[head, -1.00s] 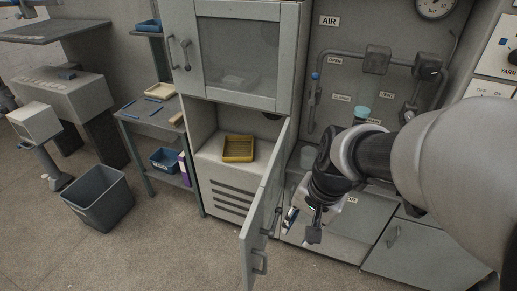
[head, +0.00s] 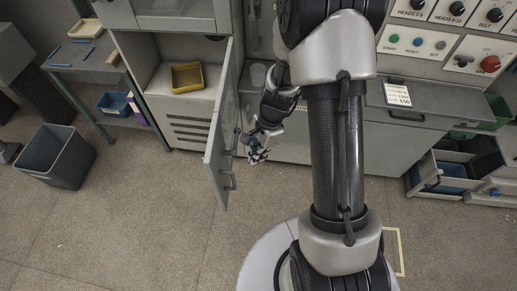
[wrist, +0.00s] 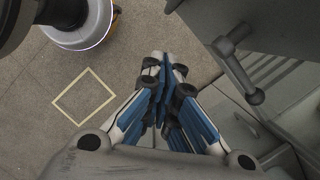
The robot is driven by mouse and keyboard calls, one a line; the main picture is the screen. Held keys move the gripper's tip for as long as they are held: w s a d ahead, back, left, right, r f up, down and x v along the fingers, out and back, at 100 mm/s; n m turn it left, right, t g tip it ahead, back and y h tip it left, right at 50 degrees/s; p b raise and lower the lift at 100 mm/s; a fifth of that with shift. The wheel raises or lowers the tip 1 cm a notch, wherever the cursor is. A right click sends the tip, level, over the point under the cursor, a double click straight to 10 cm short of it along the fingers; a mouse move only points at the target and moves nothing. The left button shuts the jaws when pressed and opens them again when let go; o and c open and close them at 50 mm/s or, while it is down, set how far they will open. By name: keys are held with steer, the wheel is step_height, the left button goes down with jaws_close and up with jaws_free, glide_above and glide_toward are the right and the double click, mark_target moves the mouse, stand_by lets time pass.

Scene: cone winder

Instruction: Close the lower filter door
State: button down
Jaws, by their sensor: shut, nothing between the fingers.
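The lower filter door (head: 217,130) stands open, swung out from the right side of the cabinet's lower opening. Its handle (head: 229,181) shows on the face turned to my gripper. My gripper (head: 258,157) is just right of the door, on that outer side, low and pointing down, with a small gap visible. In the wrist view my gripper's blue-padded fingers (wrist: 165,62) are shut and empty. A grey panel (wrist: 275,22), apparently the door, fills the upper right there, with a bar handle (wrist: 240,68) beside the fingers. I cannot tell whether anything touches.
A yellow tray (head: 187,77) sits inside the open compartment. A grey bin (head: 57,157) and a side table (head: 85,60) stand left. An open drawer (head: 455,175) juts out at right. The floor (head: 150,235) before the door is clear.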

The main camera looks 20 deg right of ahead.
steer(key=a+f+b, duration=0.1)
steer(key=a+f, duration=0.2)
steer(key=a, duration=0.2)
steer(key=shift+s+f+b, duration=0.35)
steer(key=shift+b, duration=0.05)
